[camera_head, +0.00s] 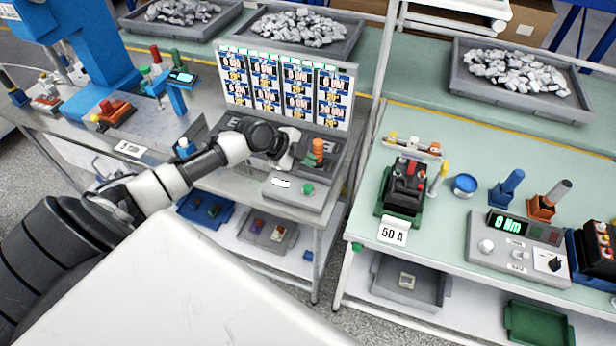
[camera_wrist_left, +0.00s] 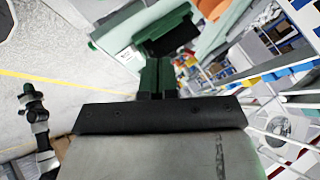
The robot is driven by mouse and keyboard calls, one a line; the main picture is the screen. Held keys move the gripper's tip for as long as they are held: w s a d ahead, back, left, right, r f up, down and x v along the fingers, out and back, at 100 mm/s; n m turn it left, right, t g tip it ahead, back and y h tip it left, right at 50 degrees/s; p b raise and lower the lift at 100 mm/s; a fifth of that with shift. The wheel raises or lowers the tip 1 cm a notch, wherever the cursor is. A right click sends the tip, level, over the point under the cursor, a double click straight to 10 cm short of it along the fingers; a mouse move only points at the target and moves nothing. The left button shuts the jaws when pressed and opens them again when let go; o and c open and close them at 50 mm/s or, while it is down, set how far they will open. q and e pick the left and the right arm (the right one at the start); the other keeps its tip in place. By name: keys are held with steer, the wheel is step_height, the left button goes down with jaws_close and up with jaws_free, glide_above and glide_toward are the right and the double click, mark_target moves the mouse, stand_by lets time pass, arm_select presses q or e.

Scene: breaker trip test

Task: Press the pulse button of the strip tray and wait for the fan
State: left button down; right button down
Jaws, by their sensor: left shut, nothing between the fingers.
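A low grey box (camera_head: 292,200) with a green button (camera_head: 308,188) and a small white label stands at the front of the middle bench. A grey tray (camera_head: 335,165) with an orange stacked piece (camera_head: 318,148) is just behind it. I cannot tell for certain which part is the strip tray, and I cannot make out a fan. My left gripper (camera_head: 284,164) is above the box, left of the orange piece and up-left of the green button, apart from the button. In the left wrist view its fingers (camera_wrist_left: 158,72) are together and empty. My right gripper is not in view.
A display panel (camera_head: 285,88) stands behind the grey tray. On the right bench are a black breaker (camera_head: 405,187) in a green holder, a "50 A" card (camera_head: 392,232) and a torque meter (camera_head: 515,245). Trays of grey pieces (camera_head: 517,80) stand at the back.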

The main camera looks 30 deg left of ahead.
arm_select(q)
steer(key=b, duration=0.5)
glide_above(308, 189)
step_height(308, 189, down, 7)
steer(key=shift+f, duration=0.15)
steer(key=shift+f+b, duration=0.4)
steer(key=shift+b, duration=0.05)
stand_by(1.1)
steer(key=shift+f+b, duration=0.4)
steer(key=shift+b, duration=0.1)
